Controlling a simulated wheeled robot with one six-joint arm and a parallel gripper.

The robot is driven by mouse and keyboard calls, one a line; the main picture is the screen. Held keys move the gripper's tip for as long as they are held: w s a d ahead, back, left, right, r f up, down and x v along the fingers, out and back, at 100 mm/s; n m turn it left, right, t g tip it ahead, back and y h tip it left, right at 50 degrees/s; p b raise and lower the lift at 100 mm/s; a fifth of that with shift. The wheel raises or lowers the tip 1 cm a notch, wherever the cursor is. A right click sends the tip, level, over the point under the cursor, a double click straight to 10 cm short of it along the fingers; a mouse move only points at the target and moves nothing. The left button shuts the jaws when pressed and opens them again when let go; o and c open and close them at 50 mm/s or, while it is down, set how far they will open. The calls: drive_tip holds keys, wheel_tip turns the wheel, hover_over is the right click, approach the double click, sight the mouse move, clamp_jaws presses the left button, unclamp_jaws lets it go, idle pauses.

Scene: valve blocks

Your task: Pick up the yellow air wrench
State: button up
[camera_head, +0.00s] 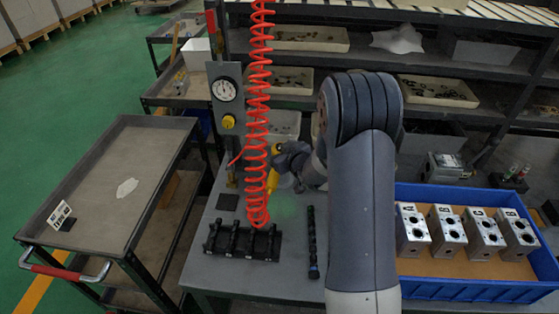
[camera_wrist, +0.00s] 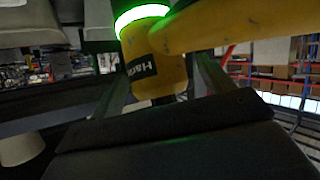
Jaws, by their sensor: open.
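The yellow air wrench (camera_head: 272,179) shows in small part in the head view, partly behind the red coiled hose (camera_head: 257,110) and beside my gripper (camera_head: 285,164). In the wrist view the yellow wrench (camera_wrist: 168,68) fills the upper middle, with a black label and a glowing green ring at its top. My open gripper (camera_wrist: 162,85) has one finger on each side of the wrench body. I cannot tell whether either finger touches it. My arm hides part of the table in the head view.
A black slotted holder (camera_head: 243,241) and a dark rod (camera_head: 312,242) are on the grey table (camera_head: 215,272). A blue crate (camera_head: 480,290) at right holds several metal valve blocks (camera_head: 447,231). A post with a gauge (camera_head: 225,89) stands behind. A grey cart (camera_head: 105,190) is at left.

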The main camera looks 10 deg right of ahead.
drive_tip(key=shift+w, duration=0.15)
drive_tip(key=shift+c, duration=0.5)
drive_tip(key=c, duration=1.2)
drive_tip(key=shift+r, duration=0.1)
drive_tip(key=shift+c, duration=0.9)
drive_tip(key=shift+w+r, duration=0.1)
drive_tip(key=shift+r, duration=0.05)
